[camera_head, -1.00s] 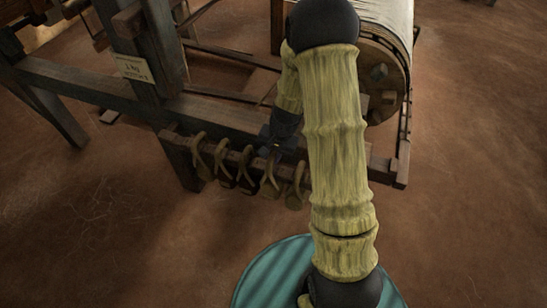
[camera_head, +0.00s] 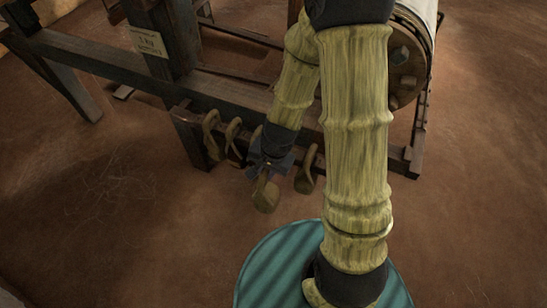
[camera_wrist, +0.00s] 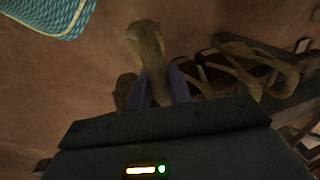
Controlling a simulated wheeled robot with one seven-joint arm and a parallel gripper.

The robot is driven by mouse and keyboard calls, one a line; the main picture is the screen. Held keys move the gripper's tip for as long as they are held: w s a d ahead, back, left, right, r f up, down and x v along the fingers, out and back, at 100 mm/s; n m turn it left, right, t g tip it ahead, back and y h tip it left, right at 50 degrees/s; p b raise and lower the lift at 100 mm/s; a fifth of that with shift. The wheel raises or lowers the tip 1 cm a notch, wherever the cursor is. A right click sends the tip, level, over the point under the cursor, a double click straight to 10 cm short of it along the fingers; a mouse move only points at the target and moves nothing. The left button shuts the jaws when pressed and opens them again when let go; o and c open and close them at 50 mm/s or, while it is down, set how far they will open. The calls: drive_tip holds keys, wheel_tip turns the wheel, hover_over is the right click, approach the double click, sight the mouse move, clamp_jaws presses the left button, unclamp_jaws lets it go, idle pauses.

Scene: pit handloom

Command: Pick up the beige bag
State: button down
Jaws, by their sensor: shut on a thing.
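The beige bag (camera_head: 265,195), small and tan with a narrow neck, hangs below my gripper (camera_head: 268,168) in the head view. It stands out in front of the loom's peg rail, apart from it as far as I can see. In the wrist view the bag (camera_wrist: 147,45) sits between the two bluish fingers of my gripper (camera_wrist: 158,88), which are shut on its neck. My arm hides part of the rail behind.
Similar bags hang on the rail, one to the left (camera_head: 210,135) and one to the right (camera_head: 306,172) of my gripper. The loom's dark beam (camera_head: 100,72) and post carry a paper label (camera_head: 149,42). A teal ribbed round surface (camera_head: 275,265) is in front. Floor at left is clear.

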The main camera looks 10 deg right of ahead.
sight(259, 181)
drive_tip(key=shift+s+a+f+b, duration=0.1)
drive_tip(key=shift+s+a+b, duration=0.25)
drive_tip(key=shift+s+a, duration=0.4)
drive_tip(key=shift+s+b, duration=0.2)
drive_tip(key=shift+b, duration=0.2)
drive_tip(key=shift+s+a+f+b, duration=0.1)
drive_tip(key=shift+s+f+b, duration=0.1)
drive_tip(key=shift+b, duration=0.5)
drive_tip(key=shift+s+a+b, duration=0.25)
drive_tip(key=shift+b, duration=0.55)
drive_tip(key=shift+s+a+r+b, duration=0.3)
drive_tip(key=shift+s+b, duration=0.15)
drive_tip(key=shift+b, duration=0.25)
drive_tip(key=shift+r, duration=0.1)
drive_tip(key=w+d+r+n+p, duration=0.2)
drive_tip(key=r+p, duration=0.6)
drive_tip(key=p, duration=0.7)
drive_tip(key=w+d+r+n+p, duration=0.2)
drive_tip(key=w+d+r+p, duration=0.3)
drive_tip(key=p, duration=0.9)
drive_tip(key=w+d+r+n+g+p, duration=0.1)
drive_tip(key=w+d+r+n+p, duration=0.2)
drive_tip(key=w+r+p, duration=0.4)
wheel_tip(259, 181, up, 6)
drive_tip(key=p, duration=0.8)
drive_tip(key=shift+w+d+p, duration=0.2)
drive_tip(key=shift+w+p, duration=0.05)
drive_tip(key=shift+p, duration=0.1)
